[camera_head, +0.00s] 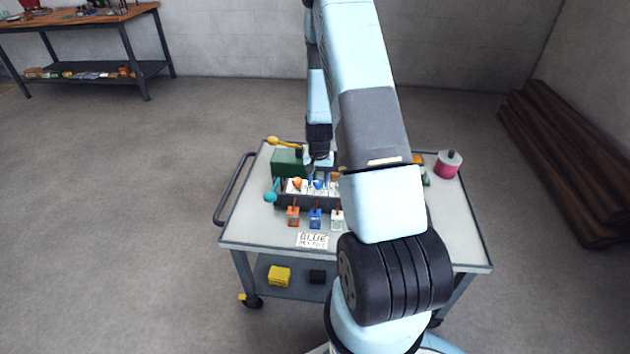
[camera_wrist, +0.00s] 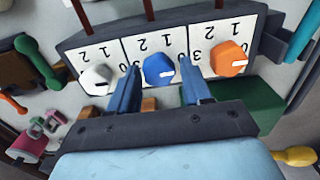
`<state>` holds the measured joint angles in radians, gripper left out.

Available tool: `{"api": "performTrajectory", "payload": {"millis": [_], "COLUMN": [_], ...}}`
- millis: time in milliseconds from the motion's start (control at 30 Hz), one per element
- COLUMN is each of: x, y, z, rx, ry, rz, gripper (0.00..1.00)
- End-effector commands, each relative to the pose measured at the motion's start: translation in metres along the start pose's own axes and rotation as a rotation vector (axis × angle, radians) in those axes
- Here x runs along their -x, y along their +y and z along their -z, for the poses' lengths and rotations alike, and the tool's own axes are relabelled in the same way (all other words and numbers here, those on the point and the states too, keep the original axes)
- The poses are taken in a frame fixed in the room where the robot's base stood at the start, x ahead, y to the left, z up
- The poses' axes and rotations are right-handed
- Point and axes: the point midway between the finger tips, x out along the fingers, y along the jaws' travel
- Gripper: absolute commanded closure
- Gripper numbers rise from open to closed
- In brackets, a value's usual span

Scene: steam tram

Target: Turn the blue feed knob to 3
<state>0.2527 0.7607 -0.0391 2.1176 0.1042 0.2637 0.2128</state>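The blue feed knob (camera_wrist: 158,69) is on the middle white dial plate of a dark panel (camera_wrist: 100,28), which looks upside down in the wrist view. Its pale pointer mark points right, towards the 0 side; a 2 and a 1 are printed above it. My gripper (camera_wrist: 159,66) is open, one finger on either side of the knob. I cannot tell whether the fingers touch it. In the head view the blue knob (camera_head: 318,184) is small beneath my gripper (camera_head: 311,172), and my arm hides the panel's right part.
A white knob (camera_wrist: 96,79) and an orange knob (camera_wrist: 229,58) flank the blue one closely. A green block (camera_head: 287,163), a yellow-handled lever (camera_head: 283,142), a teal knob (camera_head: 271,197) and a pink can (camera_head: 447,164) are on the cart (camera_head: 262,225). A card reading BLUE (camera_head: 312,240) lies in front.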

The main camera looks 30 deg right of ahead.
Motion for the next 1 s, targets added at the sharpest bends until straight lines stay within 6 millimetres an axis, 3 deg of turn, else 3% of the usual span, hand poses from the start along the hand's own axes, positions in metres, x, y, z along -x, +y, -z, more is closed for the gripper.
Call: {"api": "performTrajectory", "payload": {"millis": [67,400,433,500,767,1000], "x": [0.000,0.000,0.000,0.000,0.000,0.000], "y": [0.000,-0.001,-0.020,-0.010,-0.007,-0.007], "z": [0.000,0.000,-0.013,-0.006,-0.002,-0.001], "rx": [0.000,0.002,0.013,0.006,0.064,0.219], "ry": [0.000,0.000,-0.001,-0.001,-0.001,0.001], "rz": [0.000,0.001,0.000,0.001,0.004,0.004], "gripper": [0.59,0.92,0.93,0.91,0.93,0.93]}}
